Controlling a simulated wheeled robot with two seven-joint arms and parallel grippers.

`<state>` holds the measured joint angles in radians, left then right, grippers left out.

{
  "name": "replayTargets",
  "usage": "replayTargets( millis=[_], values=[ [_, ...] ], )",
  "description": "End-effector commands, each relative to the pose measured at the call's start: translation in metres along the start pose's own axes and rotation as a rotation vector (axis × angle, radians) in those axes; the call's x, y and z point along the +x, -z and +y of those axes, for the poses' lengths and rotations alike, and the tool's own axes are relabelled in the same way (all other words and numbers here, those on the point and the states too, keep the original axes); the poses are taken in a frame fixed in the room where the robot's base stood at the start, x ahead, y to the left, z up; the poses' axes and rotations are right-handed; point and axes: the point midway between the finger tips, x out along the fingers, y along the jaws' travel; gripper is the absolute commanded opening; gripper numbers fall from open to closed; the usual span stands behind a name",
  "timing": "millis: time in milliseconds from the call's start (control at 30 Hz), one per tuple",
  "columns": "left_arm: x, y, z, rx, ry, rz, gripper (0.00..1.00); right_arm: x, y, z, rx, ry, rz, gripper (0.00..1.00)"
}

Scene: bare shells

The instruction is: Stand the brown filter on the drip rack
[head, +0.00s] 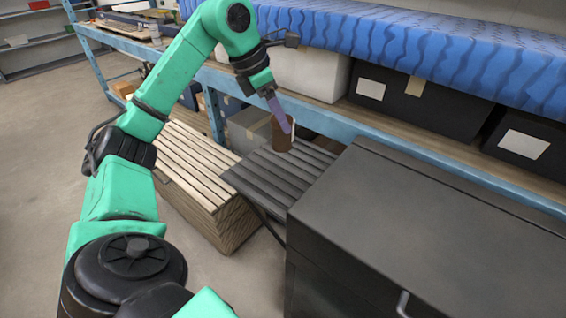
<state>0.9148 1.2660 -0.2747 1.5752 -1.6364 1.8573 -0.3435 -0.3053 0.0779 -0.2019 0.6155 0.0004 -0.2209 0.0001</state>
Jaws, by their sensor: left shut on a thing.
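The brown filter (280,139) is a small upright brown cylinder with a pale strip at its right side. It is at the far end of the dark slatted drip rack (275,178), and I cannot tell whether its base touches the slats. My left gripper (287,124) reaches down from above and is shut on the filter near its upper rim. Part of the filter is hidden behind the gripper's fingers. My right gripper is not in view.
A dark cabinet (430,225) stands close at the right of the rack. A wooden slatted crate (190,170) is at the left. Behind runs a blue shelf frame (400,150) with dark bins (415,100) and a white bin (310,73). The rack's near slats are clear.

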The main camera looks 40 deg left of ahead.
Motion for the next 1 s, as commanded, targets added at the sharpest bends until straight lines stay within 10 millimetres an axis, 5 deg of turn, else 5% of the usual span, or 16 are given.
replayTargets(
  millis=[33,133,433,833,867,900,1000],
  values=[
    [0.025,0.012,0.0,-0.001,0.001,0.01,0.03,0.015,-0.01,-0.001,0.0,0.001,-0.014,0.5],
    [0.056,0.024,0.0,0.0,0.001,0.008,0.03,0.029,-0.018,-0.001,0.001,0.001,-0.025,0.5],
    [0.107,0.045,0.0,0.0,0.002,0.004,0.03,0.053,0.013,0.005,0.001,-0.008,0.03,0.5],
    [0.118,0.048,0.0,0.002,0.0,-0.001,0.03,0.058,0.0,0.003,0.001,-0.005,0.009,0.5],
    [0.116,0.048,0.0,0.002,0.001,-0.001,0.72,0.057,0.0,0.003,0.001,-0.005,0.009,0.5],
    [0.116,0.047,0.0,0.002,0.001,-0.001,0.87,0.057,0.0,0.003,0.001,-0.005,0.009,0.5],
    [0.116,0.047,0.0,0.002,0.001,-0.001,0.91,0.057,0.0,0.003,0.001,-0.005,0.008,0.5]
  ],
)
